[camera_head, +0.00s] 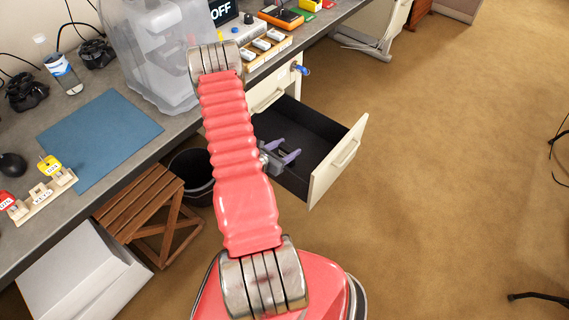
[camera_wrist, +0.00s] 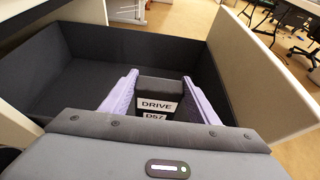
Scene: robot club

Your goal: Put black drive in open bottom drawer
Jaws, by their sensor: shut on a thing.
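The open bottom drawer (camera_head: 315,135) pulls out from the cream desk cabinet; its inside is dark and its front panel (camera_head: 339,160) is cream. In the wrist view its dark walls (camera_wrist: 150,48) surround my gripper's fingers, and its floor ahead looks bare. My gripper (camera_head: 284,155) is over or inside the drawer in the head view. In the wrist view its purple fingers (camera_wrist: 160,98) are shut on the black drive (camera_wrist: 160,86), which has white labels reading DRIVE and D57. Whether the drive touches the drawer floor is hidden.
The desk top (camera_head: 110,165) holds a blue mat (camera_head: 100,140), a clear plastic bin (camera_head: 150,50) and a key rack (camera_head: 40,197). A wooden stool (camera_head: 140,205), a black bin (camera_head: 192,175) and a white box (camera_head: 80,275) stand below.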

